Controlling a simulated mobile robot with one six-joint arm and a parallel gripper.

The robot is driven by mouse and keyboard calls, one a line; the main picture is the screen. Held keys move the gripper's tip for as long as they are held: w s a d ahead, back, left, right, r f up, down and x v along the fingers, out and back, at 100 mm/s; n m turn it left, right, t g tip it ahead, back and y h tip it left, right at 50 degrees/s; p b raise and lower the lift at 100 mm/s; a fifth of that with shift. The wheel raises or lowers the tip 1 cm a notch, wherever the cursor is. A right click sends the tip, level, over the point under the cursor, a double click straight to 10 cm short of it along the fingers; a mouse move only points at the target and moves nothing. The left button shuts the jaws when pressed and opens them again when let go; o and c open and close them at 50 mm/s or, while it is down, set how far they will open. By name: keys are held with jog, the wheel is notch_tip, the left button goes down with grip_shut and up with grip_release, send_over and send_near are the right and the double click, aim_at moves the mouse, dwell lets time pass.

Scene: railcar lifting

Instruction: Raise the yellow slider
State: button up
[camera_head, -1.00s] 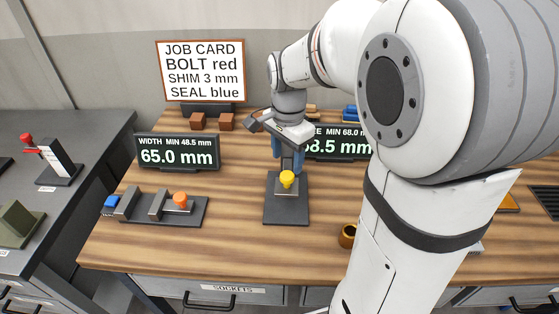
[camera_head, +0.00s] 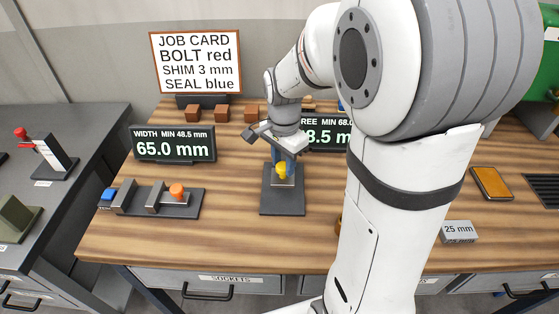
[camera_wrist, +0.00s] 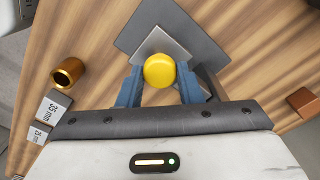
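The yellow slider knob (camera_head: 282,171) sits low on a grey block on a dark base plate (camera_head: 284,208), in front of a grey upright. My gripper (camera_head: 284,160) points down at it from above and behind. In the wrist view the round yellow knob (camera_wrist: 160,70) lies between the tips of my two blue fingers (camera_wrist: 160,84), one on each side. The gap beside the knob is very small, and I cannot tell whether the fingers press on it. My gripper partly hides the upright and its scale.
A display reading 65.0 mm (camera_head: 174,144) stands left, above a gauge with an orange knob (camera_head: 176,191). A second display (camera_head: 328,134) is partly hidden by my arm. A 25 mm block (camera_head: 459,232) lies right.

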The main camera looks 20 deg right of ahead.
aim_at(282, 165)
jog(key=shift+w+r, duration=0.1)
grip_shut()
jog(key=shift+r, duration=0.1)
notch_tip(282, 165, up, 6)
jog(key=p, duration=0.3)
jog(key=shift+f, duration=0.2)
jog(key=o, duration=0.5)
grip_release()
jog(key=shift+w+a+f, duration=0.1)
jog(key=shift+o, duration=0.6)
